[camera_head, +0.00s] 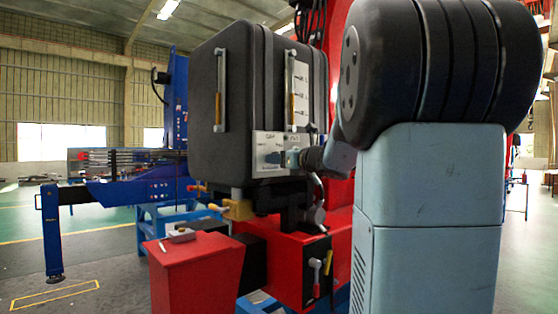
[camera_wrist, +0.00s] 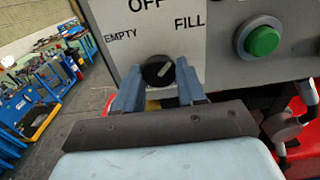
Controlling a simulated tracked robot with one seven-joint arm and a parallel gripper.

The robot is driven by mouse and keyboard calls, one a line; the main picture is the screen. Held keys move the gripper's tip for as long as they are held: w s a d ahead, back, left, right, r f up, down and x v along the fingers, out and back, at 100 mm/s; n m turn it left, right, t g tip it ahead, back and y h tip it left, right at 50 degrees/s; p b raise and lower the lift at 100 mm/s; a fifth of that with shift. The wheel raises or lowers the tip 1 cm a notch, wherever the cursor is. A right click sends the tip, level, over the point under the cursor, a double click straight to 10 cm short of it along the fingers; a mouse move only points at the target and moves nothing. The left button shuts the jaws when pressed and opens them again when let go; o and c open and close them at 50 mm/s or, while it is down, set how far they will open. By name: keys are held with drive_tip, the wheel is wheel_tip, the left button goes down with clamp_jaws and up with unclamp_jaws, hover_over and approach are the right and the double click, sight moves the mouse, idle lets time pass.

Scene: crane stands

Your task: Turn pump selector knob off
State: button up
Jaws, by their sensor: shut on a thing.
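The pump selector knob (camera_wrist: 158,72) is a small round black knob with a white pointer mark on the grey control panel (camera_wrist: 222,62). EMPTY is printed at its left, OFF above it and FILL at its upper right. The white mark points up and to the right, toward FILL. My gripper (camera_wrist: 157,79) is shut on the knob, one blue-grey finger on each side. In the head view the panel (camera_head: 267,142) is on the front of a black tank (camera_head: 240,80), and my gripper reaches it from the right. The knob is hidden there.
A green push button (camera_wrist: 263,41) sits right of the knob. In the head view a red box (camera_head: 195,275) with small items on top stands below left of the tank. Open floor lies at left.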

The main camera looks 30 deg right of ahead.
drive_tip(key=n, duration=0.8)
drive_tip(key=shift+n, duration=0.3)
idle(0.6)
drive_tip(key=o, duration=1.1)
drive_tip(key=shift+c, duration=0.2)
drive_tip(key=shift+d, duration=0.1)
drive_tip(key=shift+s, duration=0.1)
drive_tip(key=v, duration=1.3)
drive_tip(key=shift+s, duration=0.25)
